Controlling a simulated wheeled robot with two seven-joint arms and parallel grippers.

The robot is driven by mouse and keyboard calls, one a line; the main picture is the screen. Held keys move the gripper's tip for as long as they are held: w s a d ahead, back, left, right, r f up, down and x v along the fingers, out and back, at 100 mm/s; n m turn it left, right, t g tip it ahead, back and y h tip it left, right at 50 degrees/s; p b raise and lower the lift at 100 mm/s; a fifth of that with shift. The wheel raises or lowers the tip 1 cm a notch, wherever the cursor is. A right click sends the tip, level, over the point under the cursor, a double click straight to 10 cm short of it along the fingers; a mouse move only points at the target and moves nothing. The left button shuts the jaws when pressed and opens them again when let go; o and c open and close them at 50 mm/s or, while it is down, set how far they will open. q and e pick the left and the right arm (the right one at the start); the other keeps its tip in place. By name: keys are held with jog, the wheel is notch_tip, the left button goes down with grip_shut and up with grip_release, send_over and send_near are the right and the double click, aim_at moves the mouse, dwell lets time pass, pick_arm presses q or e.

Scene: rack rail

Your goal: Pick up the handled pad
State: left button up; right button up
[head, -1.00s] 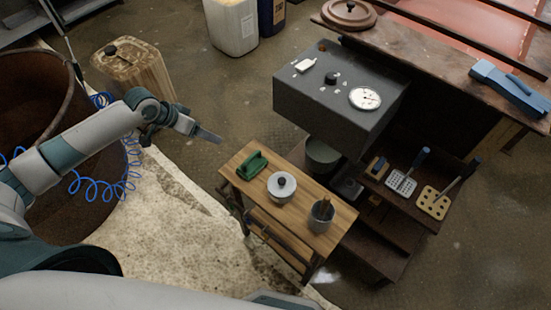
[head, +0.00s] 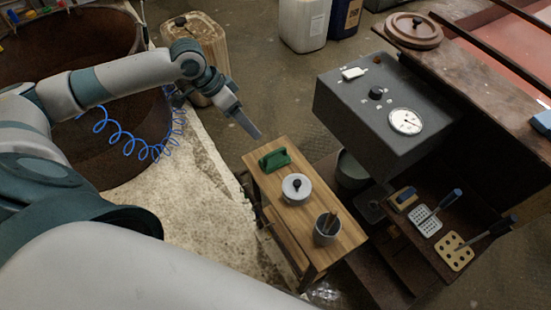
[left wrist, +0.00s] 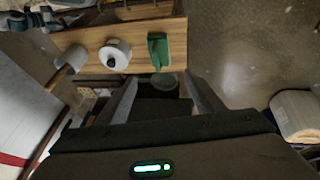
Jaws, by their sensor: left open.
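The handled pad (head: 274,159) is a small green block with a raised handle. It lies on the far left end of a small wooden table (head: 330,255). In the left wrist view the green pad (left wrist: 158,50) sits at the table edge, ahead of the fingers. My left gripper (head: 256,133) is open and empty, above and a little behind the pad, apart from it. Its two spread fingers (left wrist: 162,82) show in the left wrist view. My right gripper is not in view.
A dark box with a dial (head: 375,120) rises to the right. A rusty drum (head: 120,140) and wooden canister (head: 190,32) are at left.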

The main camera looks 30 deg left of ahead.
pick_arm(q)
jog(key=p, duration=0.2)
send_near(275, 157)
jog(key=shift+w+d+f, duration=0.25)
jog(key=shift+w+f, duration=0.05)
jog(key=shift+f, duration=0.15)
jog(key=shift+w+d+f, duration=0.1)
jog(key=shift+f, duration=0.15)
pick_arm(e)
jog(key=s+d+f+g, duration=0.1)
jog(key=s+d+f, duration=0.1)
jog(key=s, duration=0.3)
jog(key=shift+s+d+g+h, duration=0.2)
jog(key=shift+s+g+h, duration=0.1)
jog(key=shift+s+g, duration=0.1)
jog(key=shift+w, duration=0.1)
pick_arm(q)
jog(key=shift+f, duration=0.1)
jog(key=shift+w+d+f, duration=0.15)
jog(key=shift+d+f, duration=0.05)
jog(key=shift+f, duration=0.25)
jog(key=p+x, duration=0.1)
jog(key=x, duration=0.3)
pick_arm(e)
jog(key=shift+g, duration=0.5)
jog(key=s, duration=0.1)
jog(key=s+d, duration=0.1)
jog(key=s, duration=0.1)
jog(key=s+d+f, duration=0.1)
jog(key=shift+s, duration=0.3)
